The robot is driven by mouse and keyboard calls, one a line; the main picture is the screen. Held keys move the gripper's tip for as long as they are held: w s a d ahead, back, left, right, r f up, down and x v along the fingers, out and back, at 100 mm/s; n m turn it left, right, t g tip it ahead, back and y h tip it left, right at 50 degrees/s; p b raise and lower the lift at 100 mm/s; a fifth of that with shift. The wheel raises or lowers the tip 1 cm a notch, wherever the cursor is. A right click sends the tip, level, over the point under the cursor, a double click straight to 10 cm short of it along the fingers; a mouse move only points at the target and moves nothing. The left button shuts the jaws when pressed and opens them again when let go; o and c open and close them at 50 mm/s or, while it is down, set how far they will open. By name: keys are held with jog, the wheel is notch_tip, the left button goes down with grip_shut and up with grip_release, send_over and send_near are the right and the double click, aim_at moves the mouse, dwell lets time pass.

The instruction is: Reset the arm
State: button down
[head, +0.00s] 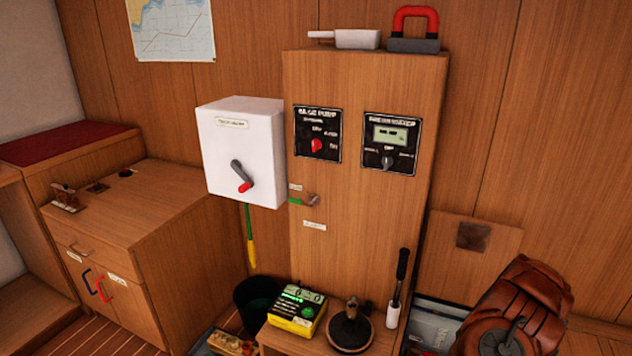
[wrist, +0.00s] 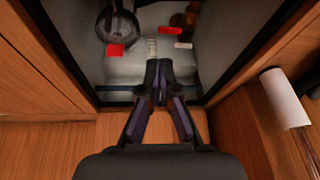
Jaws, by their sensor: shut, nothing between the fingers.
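My gripper (wrist: 157,82) shows in the wrist view, pointing up the picture. Its dark fingers are together and nothing is between them. Its tips appear in front of the near edge of an open grey bin (wrist: 130,72). Inside the bin are a round, dark-rimmed vessel with a handle (wrist: 118,28) and small red pieces. I cannot make out my gripper in the head view.
A white cylinder (wrist: 285,97) stands on the wood at right. In the head view, a wooden cabinet (head: 350,240) carries two control panels and a white switch box (head: 240,150). A yellow-and-black device (head: 297,310) and a black-handled pump (head: 396,295) stand on the low ledge in front.

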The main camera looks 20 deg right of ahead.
jog(key=w+a+r+n+y+b, duration=0.15)
jog(key=w+a+r, duration=0.35)
jog(key=a, duration=0.5)
jog(key=w+a+r+n+y+b, duration=0.1)
jog(key=w+a+r+y, duration=0.1)
jog(key=a+r, duration=0.65)
jog(key=s+a+r+n+g+b, duration=0.1)
jog(key=s+a+r, duration=0.25)
jog(key=a, duration=0.45)
jog(key=s+a+r+n+g+b, duration=0.1)
jog(key=s+a+r+n, duration=0.1)
jog(key=a+r, duration=0.45)
jog(key=s+a+r+g+b, duration=0.2)
jog(key=s+a+r+b, duration=0.15)
jog(key=s+a, duration=0.75)
jog(key=s+d+r+g+h+b, duration=0.1)
jog(key=s+r+g+h, duration=0.15)
jog(key=s, duration=1.65)
notch_tip(320, 180, up, 23)
jog(key=s+p, duration=0.1)
jog(key=p, duration=2)
jog(key=shift+s+d+n+t+p, duration=0.15)
jog(key=shift+n+t+p, duration=0.2)
jog(key=shift+t, duration=0.1)
